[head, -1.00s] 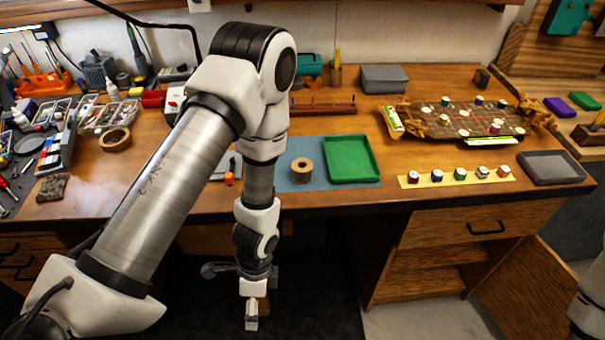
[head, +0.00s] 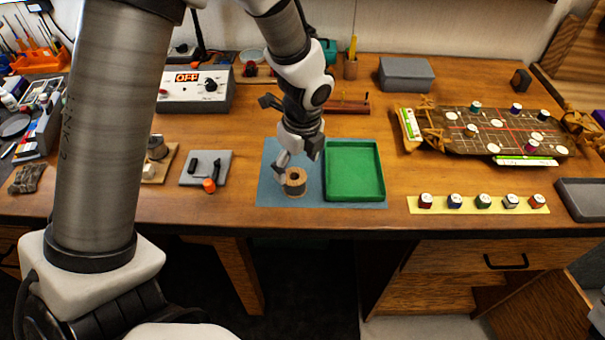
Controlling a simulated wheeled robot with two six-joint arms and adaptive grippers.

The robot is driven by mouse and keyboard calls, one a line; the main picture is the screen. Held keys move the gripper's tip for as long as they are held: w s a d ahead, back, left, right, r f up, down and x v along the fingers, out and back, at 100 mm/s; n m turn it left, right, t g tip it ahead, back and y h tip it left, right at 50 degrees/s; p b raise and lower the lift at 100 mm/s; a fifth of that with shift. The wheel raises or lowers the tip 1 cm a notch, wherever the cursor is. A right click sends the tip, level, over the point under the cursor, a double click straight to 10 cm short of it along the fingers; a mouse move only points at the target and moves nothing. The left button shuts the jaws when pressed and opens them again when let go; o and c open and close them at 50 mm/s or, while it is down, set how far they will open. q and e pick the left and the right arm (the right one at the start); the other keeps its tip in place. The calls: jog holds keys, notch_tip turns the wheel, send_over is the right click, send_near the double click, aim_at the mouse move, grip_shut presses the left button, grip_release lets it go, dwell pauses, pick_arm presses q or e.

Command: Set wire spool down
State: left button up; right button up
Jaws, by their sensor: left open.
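A tan wire spool (head: 295,183) with a dark centre hole stands upright on the blue mat (head: 270,195), left of the green tray (head: 328,190). My left gripper (head: 288,170) is open and reaches down from above and behind the spool. A finger is close to the spool's upper left edge; I cannot tell if it touches. The far side of the spool and part of the other finger are hard to make out. My right gripper is out of view.
Left of the mat lie a grey pad (head: 222,166) with black parts, an orange-capped item (head: 209,186), and a second spool (head: 156,149) on a wooden base. Right of the tray, a yellow strip (head: 440,208) holds several coloured pieces. The green tray is empty.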

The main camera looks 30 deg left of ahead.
aim_at(296, 178)
pick_arm(q)
jog(key=shift+s+a+f, duration=0.2)
jog(key=shift+s+f, duration=0.85)
jog(key=shift+f, duration=0.1)
jog(key=w+f, duration=0.2)
jog(key=shift+a+f, duration=0.1)
jog(key=shift+f, duration=0.3)
jog(key=shift+w+f, duration=0.15)
jog(key=shift+w, duration=0.15)
jog(key=shift+s, duration=0.15)
jog(key=shift+s+r, duration=0.3)
jog(key=shift+r, duration=0.05)
jog(key=c, duration=0.5)
jog(key=shift+s+r, duration=0.1)
jog(key=shift+s, duration=0.1)
jog(key=c, duration=0.6)
jog(key=shift+w, duration=0.2)
jog(key=c, duration=0.3)
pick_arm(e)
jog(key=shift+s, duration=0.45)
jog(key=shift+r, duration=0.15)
